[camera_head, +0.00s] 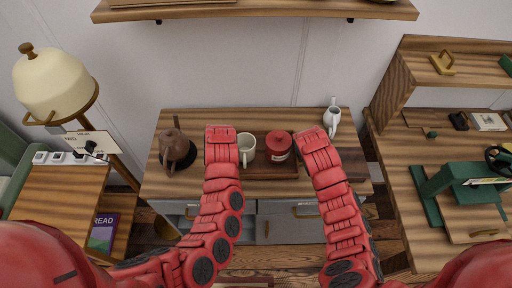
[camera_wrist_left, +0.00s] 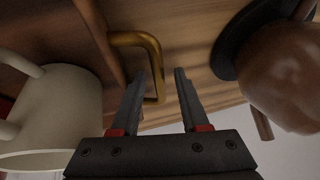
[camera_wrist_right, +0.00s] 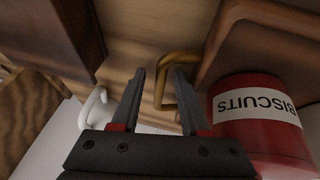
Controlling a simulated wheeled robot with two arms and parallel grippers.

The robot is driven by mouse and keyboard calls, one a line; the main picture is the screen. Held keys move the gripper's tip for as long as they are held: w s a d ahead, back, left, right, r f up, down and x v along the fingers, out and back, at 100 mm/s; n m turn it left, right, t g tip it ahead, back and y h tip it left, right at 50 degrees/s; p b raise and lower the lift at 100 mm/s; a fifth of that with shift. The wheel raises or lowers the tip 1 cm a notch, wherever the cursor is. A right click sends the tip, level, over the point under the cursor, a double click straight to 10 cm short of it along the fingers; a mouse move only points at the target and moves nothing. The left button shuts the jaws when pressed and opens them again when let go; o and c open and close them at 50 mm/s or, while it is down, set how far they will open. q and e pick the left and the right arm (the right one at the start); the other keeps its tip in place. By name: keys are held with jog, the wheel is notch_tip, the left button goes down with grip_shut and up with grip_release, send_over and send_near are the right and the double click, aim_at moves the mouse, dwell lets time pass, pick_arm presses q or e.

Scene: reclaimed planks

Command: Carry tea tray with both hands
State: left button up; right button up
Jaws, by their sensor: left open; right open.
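The dark wooden tea tray (camera_head: 270,173) lies on the wooden cabinet top in the head view, between my two arms. It bears a cream mug (camera_head: 246,146) and a red tin (camera_head: 278,144), labelled BISCUITS in the right wrist view (camera_wrist_right: 255,110). My left gripper (camera_wrist_left: 160,85) is open, with the tray's brass left handle (camera_wrist_left: 157,60) between its fingers. My right gripper (camera_wrist_right: 158,85) is open around the brass right handle (camera_wrist_right: 162,85). Neither gripper is closed on its handle. In the head view my arms hide the handles and fingers.
A brown teapot (camera_head: 175,148) stands left of the tray on the cabinet top (camera_head: 155,183). A white jug (camera_head: 332,116) stands at the back right, and a dark box (camera_head: 352,165) sits right of my right arm. A shelf (camera_head: 255,10) hangs above.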

pick_arm(q)
jog(key=shift+r, duration=0.1)
jog(key=v, duration=1.1)
jog(key=shift+s+r, duration=0.15)
jog(key=shift+r, duration=0.2)
pick_arm(e)
jog(key=v, duration=1.2)
pick_arm(q)
jog(key=shift+d, duration=0.1)
